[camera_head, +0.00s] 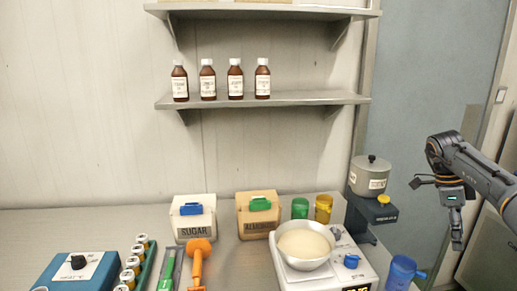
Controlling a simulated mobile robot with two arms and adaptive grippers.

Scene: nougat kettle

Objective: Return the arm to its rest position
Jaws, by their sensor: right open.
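My right arm (483,178) comes in from the right edge. My right gripper (437,212) is open and empty, in the air to the right of the counter, apart from everything on it. My left gripper is not in view. A grey lidded pot (369,180) stands on a dark machine (361,212) to the left of my right gripper. A metal bowl (288,255) with a pale, creamy content sits on a white device with a blue knob (351,261).
A sugar bin (194,229), an almond bin (257,227), green and yellow cups (323,208) and a blue jug (400,272) stand on the counter (60,225). Brown bottles (236,82) line the shelf. An orange tool (198,260) and several small jars lie at front left.

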